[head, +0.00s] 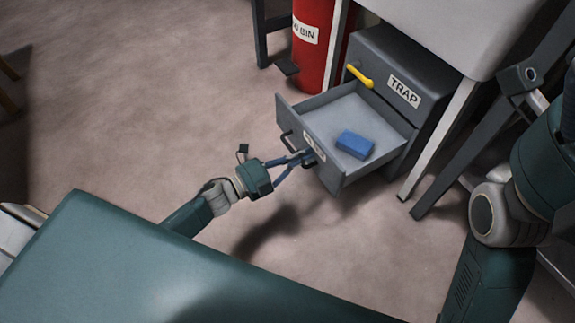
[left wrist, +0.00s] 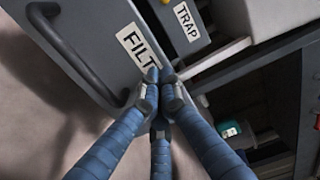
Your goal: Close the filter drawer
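The grey filter drawer (head: 334,178) stands pulled out of its cabinet, with a blue block (head: 355,145) lying inside. Its front (left wrist: 90,30) fills the upper left of the left wrist view, with a dark bar handle (left wrist: 72,52) and a white label (left wrist: 138,46) reading "FILT", the rest hidden by my fingers. My left gripper (head: 304,157) is at the outer face of the drawer front, beside the handle. Its fingertips (left wrist: 164,76) meet at the label with nothing seen between them. I cannot tell whether they touch the front. My right gripper is out of view.
Above the drawer is a grey panel labelled TRAP (head: 404,91) with a yellow handle (head: 360,76). A red bin (head: 313,45) stands behind, left of the cabinet. A white bench top (head: 440,25) overhangs it. The floor (head: 130,110) left of the drawer is clear.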

